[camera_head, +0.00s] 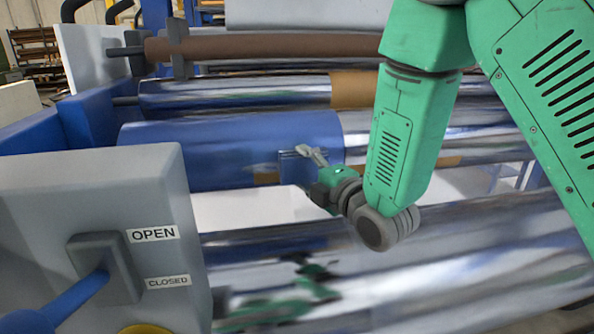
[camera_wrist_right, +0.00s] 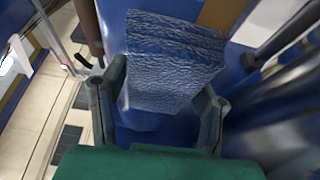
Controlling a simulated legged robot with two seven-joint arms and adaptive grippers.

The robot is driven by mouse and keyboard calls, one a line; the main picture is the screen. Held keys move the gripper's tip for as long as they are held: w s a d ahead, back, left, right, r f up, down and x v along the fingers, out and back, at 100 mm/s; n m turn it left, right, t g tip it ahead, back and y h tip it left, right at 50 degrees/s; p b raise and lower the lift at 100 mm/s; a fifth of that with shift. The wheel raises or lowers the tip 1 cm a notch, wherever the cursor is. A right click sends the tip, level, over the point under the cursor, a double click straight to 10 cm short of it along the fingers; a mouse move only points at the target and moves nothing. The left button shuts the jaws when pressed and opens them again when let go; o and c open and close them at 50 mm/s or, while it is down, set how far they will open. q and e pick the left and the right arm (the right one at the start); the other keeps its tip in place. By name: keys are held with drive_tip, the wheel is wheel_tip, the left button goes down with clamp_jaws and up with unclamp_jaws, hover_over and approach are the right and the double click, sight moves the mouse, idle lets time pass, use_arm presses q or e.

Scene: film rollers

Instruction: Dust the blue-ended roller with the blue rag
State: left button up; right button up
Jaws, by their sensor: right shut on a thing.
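The blue-ended roller (camera_head: 215,150) lies across the middle of the head view, with a blue left part and a shiny metal part to the right. My right gripper (camera_head: 312,160) is at the blue part, near its right edge. It is shut on the blue rag (camera_head: 296,168). In the right wrist view the crinkled blue rag (camera_wrist_right: 172,60) sits between the two fingers of my right gripper (camera_wrist_right: 160,90), with blue roller surface behind it. Whether the rag touches the roller is hard to tell. My left gripper is not in view.
A grey panel (camera_head: 80,200) with OPEN and CLOSED labels and a blue-handled lever (camera_head: 90,285) stands at the front left. A brown roller (camera_head: 270,48) and a metal roller (camera_head: 235,93) lie behind. A shiny roller (camera_head: 440,265) lies in front, below my right arm.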

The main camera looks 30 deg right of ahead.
sight(237, 168)
drive_tip(key=shift+a, duration=0.15)
drive_tip(key=shift+w+a, duration=0.55)
drive_tip(key=shift+a, duration=1.35)
drive_tip(key=shift+w+a, duration=0.55)
drive_tip(key=shift+a, duration=1.4)
drive_tip(key=shift+w+a, duration=0.55)
drive_tip(key=shift+a, duration=1.35)
